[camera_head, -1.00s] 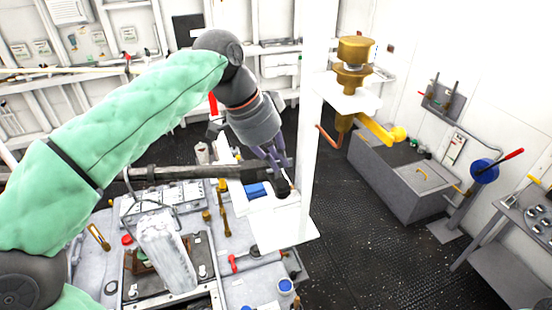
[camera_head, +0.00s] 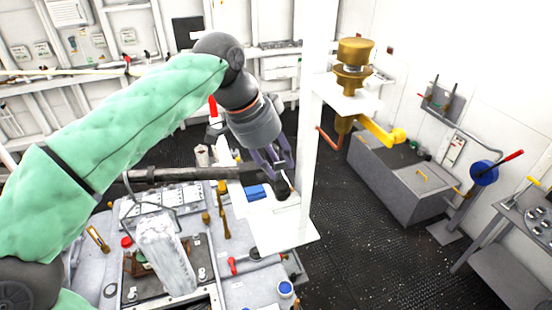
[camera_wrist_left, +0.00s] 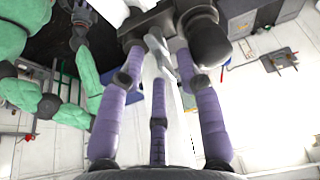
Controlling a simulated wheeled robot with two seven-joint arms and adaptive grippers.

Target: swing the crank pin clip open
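My left gripper (camera_head: 276,170) is by the dark end of a long dark bar (camera_head: 170,174), in front of the white post. In the left wrist view, its purple fingers (camera_wrist_left: 160,58) reach up around a light grey slim piece, possibly the crank pin clip (camera_wrist_left: 158,48). The fingers stand apart, and I cannot tell if any of them touches it. The bar's rounded black end (camera_wrist_left: 208,45) is just beyond the right finger. The clip is hidden or too small in the head view. A small grey hand-like shape, probably my right gripper (camera_wrist_left: 82,25), shows at the upper left.
The white post (camera_head: 308,150) stands just right of the gripper, with a brass fitting (camera_head: 354,75) and yellow handle (camera_head: 380,131). Below lies a cluttered bench with a blue-capped jar (camera_head: 286,288) and a red-handled tool (camera_head: 240,263).

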